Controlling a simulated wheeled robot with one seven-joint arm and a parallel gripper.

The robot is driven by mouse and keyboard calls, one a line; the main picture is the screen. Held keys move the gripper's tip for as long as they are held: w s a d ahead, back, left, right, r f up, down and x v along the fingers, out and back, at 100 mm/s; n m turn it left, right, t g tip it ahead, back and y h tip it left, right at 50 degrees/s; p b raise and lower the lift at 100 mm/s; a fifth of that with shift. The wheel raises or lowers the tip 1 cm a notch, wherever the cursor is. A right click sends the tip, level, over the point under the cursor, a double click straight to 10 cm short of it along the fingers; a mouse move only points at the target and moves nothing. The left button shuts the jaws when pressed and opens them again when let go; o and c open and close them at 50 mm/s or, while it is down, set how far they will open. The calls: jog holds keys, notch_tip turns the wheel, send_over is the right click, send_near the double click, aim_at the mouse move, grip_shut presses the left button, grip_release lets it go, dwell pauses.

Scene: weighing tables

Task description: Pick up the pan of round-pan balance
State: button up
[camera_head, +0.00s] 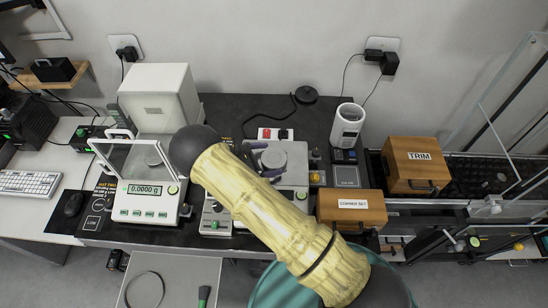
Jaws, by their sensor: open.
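A balance (292,172) stands at the middle of the dark table, partly hidden behind my yellow-brown arm. A round grey metal pan (272,158) shows on its top, just above the arm in the picture; its lower left edge is close to the arm's outline. My arm crosses from the lower right up to a dark round joint.
A wooden box labelled TRIM (414,166) and a wooden box with a white label (352,210) stand at the right. A white cylinder (347,126) stands behind them. A white box (160,97) stands at the back left. A clear-panelled frame (505,130) is at far right.

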aim_at(267, 160)
jog(key=shift+c, duration=0.2)
jog(key=c, duration=0.9)
notch_tip(267, 160, up, 18)
jog(key=b, duration=0.3)
